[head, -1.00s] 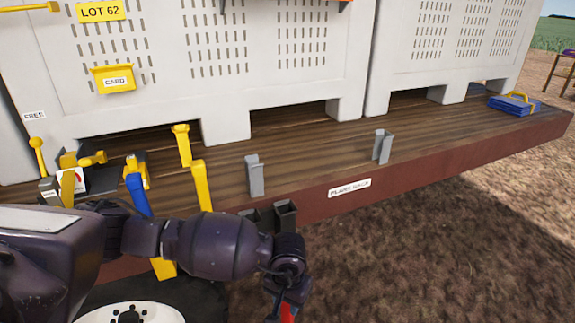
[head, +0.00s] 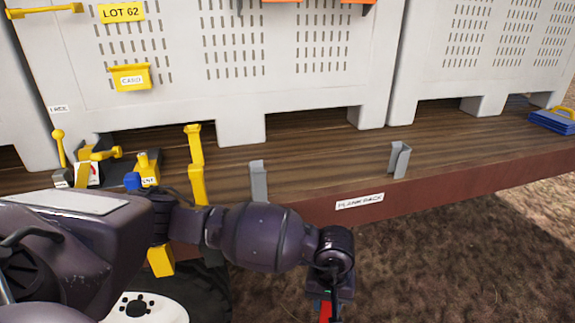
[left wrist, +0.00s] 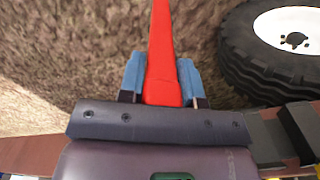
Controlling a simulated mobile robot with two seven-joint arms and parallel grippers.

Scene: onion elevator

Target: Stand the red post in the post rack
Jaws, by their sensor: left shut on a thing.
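My left gripper (left wrist: 161,80) is shut on the red post (left wrist: 163,45), with a blue fingertip on either side of it. In the left wrist view the post runs up and away from the jaws, over bare ground. In the head view only a short red piece of the post (head: 326,312) shows at the bottom edge, below my left wrist. The gripper is off the front of the trailer deck. No post rack can be made out for certain; my left forearm covers part of the deck's front edge. My right gripper is not in view.
The wooden deck (head: 330,160) carries large pale bins (head: 300,60). Two grey brackets (head: 259,181) (head: 400,160) and a label (head: 360,201) are at its front edge. Yellow levers (head: 195,150) stand at left. A wheel (left wrist: 290,40) is below. The ground at right is clear.

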